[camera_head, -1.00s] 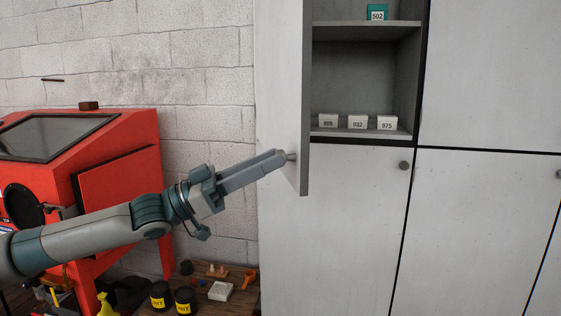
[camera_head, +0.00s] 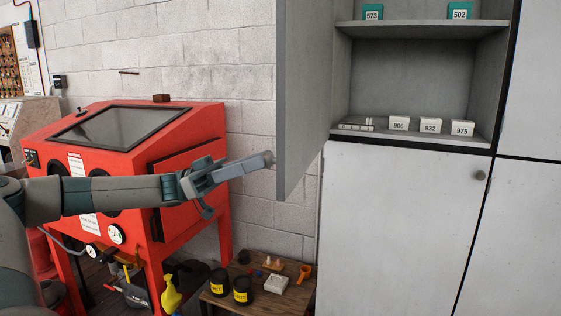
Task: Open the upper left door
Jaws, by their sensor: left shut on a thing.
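The upper left door (camera_head: 305,95) of the white cabinet stands swung out wide, and its grey inner face shows. Its outer face and its knob are hidden from this view. My left gripper (camera_head: 268,160) reaches in from the left, and its tip is at the free edge of the door, on the outer side. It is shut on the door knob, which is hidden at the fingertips. The opened compartment (camera_head: 420,85) shows a shelf, teal boxes above and white numbered boxes below. My right gripper is not in view.
The closed lower door (camera_head: 405,230) with a round knob is below the compartment. A red blasting cabinet (camera_head: 190,190) stands at left, behind my arm. A low wooden bench (camera_head: 295,299) with black jars and small parts stands by the wall.

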